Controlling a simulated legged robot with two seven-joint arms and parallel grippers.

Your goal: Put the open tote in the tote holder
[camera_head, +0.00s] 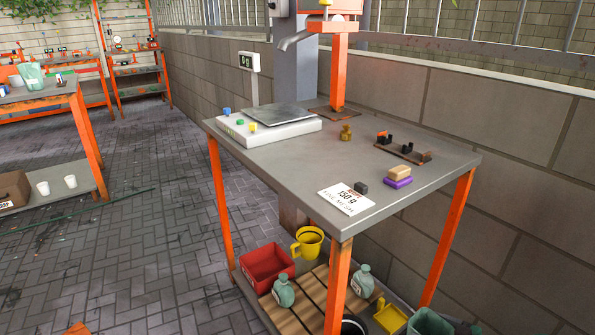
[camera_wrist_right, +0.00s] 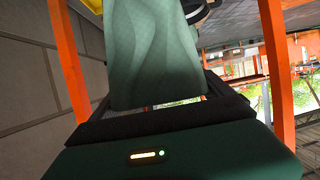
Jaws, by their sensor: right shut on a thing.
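In the right wrist view my right gripper (camera_wrist_right: 157,98) is shut on a green, wavy-surfaced thing (camera_wrist_right: 155,50), which looks like the tote. It fills the upper middle of that view; its opening and far end are not seen. The head view shows neither of my grippers. A green open-topped thing (camera_head: 430,322) is cut off at the bottom edge of the head view; I cannot tell whether it is the same tote. A pale green bag-like thing (camera_head: 32,74) stands on the far left table. I cannot make out a tote holder for certain.
The grey table (camera_head: 300,180) has orange legs and bears a scale (camera_head: 268,128), a printed card (camera_head: 345,199) and small blocks. Its lower shelf holds a red bin (camera_head: 266,265), a yellow mug (camera_head: 308,242) and bottles (camera_head: 284,292). A block wall stands behind; paving at left is open.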

